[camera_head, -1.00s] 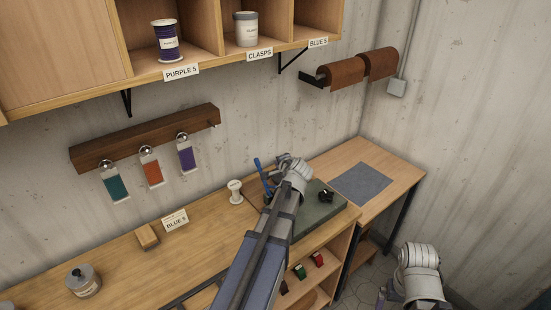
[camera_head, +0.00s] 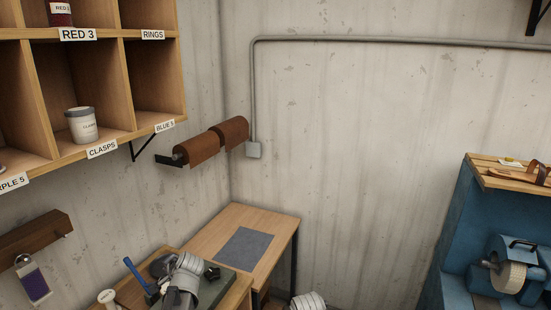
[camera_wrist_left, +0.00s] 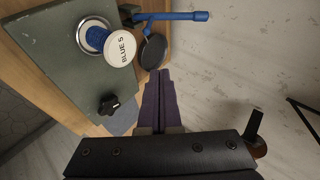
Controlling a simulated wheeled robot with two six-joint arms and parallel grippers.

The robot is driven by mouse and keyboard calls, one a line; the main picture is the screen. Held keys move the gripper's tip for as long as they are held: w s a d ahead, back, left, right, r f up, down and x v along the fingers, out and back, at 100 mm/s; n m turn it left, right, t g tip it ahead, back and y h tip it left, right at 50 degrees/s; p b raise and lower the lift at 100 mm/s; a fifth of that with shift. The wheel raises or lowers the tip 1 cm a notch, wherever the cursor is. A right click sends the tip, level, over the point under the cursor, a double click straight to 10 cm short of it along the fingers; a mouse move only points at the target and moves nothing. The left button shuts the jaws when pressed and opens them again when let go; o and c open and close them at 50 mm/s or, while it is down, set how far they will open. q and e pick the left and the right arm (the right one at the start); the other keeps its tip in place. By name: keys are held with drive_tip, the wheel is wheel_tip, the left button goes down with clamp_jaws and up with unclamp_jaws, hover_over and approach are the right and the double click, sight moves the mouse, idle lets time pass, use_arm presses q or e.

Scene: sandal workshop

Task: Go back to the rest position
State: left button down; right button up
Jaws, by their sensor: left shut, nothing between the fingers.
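My left gripper (camera_wrist_left: 159,82) is shut and empty in the left wrist view, its dark purple fingers together. It is beside a green bench device (camera_wrist_left: 50,58) that carries a spool labelled BLUE 5 (camera_wrist_left: 117,47) with blue thread on a metal disc. The fingers appear apart from the spool. In the head view my left arm covers part of the green device (camera_head: 217,288), and the left fingertips cannot be made out. Only a pale piece of my right arm shows at the bottom edge; the right gripper is out of view.
The device has a black knob (camera_wrist_left: 108,104) and a blue lever (camera_wrist_left: 172,16) near a round black pad (camera_wrist_left: 153,51). A white spool (camera_head: 107,298) stands left of it. A grey mat (camera_head: 244,248) lies on the side table. Blue machinery (camera_head: 468,230) stands at right.

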use_arm(q)
drive_tip(key=s+d+f+g+h+b, duration=0.1)
drive_tip(key=s+d+f+g+h, duration=0.1)
drive_tip(key=s+d+f, duration=0.2)
drive_tip(key=s+d+f+n+g+h+b, duration=0.1)
drive_tip(key=s+d+f, duration=0.4)
drive_tip(key=s+d, duration=0.5)
drive_tip(key=s+d+f+g+h+b, duration=0.3)
drive_tip(key=s+d, duration=0.5)
drive_tip(key=d, duration=1)
drive_tip(key=shift+f+g, duration=0.5)
drive_tip(key=shift+f, duration=0.45)
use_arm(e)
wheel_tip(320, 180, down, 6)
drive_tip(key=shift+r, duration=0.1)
use_arm(q)
drive_tip(key=shift+a, duration=0.1)
